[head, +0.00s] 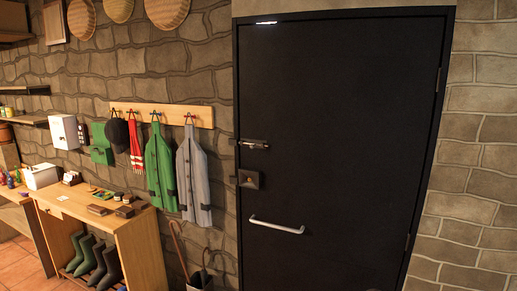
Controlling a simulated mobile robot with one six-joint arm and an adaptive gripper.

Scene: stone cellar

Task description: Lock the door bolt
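A black door (335,130) stands shut in its dark frame, tilted a little in the head view. A small metal door bolt (254,144) sits at the door's left edge, above a square lock plate (249,179) with a small brassy centre. The bolt is too small to tell whether its bar is drawn or thrown. A silver bar handle (276,225) is lower on the door. My gripper is not in the head view.
Left of the door, coats (192,175) hang on a wooden peg rail (165,114). Below are a wooden cabinet (140,245) with boots (90,258) and a stand (200,281) holding canes. Bare stone wall is on the right.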

